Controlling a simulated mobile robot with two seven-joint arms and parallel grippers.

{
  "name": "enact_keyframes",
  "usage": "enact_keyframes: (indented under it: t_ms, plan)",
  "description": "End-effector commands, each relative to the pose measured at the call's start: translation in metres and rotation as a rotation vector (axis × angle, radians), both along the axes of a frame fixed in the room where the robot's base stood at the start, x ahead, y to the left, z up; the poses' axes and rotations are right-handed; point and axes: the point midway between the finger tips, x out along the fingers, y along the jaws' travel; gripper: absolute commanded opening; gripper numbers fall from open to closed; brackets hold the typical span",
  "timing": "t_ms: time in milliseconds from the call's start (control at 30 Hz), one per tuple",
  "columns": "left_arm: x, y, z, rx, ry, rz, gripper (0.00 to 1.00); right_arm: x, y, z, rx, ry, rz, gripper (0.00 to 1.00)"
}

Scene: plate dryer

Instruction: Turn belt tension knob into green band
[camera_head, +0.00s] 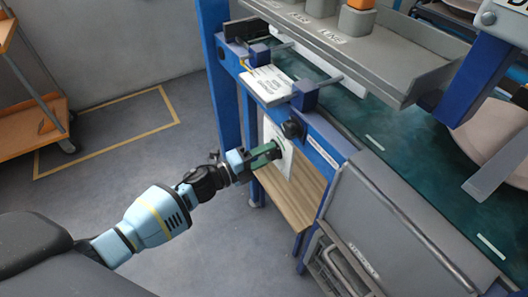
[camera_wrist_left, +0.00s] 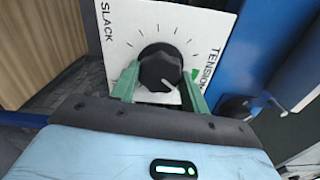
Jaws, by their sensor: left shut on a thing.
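The belt tension knob (camera_wrist_left: 160,67) is a black ribbed knob on a white dial panel (camera_wrist_left: 122,30) in the left wrist view. The panel reads SLACK at left and TENSION at right, with tick marks over the knob. A small green band (camera_wrist_left: 193,73) shows on the right, partly covered by a finger. The knob's white mark points toward the lower right. My left gripper (camera_wrist_left: 160,80) has its green fingers on both sides of the knob, shut on it. In the head view, my left gripper (camera_head: 274,150) is at the white panel (camera_head: 282,138); it hides the knob there. My right gripper is out of view.
A grey metal box (camera_head: 385,220) stands to the right, and a dark green belt (camera_head: 425,150) lies behind. Open floor (camera_head: 130,140) lies left of the machine.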

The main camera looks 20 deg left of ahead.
Motion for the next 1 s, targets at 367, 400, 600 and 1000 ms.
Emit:
enact_keyframes:
  t_ms: [367,400,600,1000]
  plan:
    - [0.0000,0.0003,0.0008,-0.134,0.105,0.000,0.22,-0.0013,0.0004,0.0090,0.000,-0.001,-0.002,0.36]
    - [0.0000,0.0003,0.0007,-0.141,0.110,0.000,0.22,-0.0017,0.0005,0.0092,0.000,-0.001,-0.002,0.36]
    - [0.0000,0.0003,0.0001,-0.158,0.123,0.000,0.22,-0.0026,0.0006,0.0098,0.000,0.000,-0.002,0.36]
    - [-0.0002,0.0003,-0.0001,-0.157,0.124,0.000,0.53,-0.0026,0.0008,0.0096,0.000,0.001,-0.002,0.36]
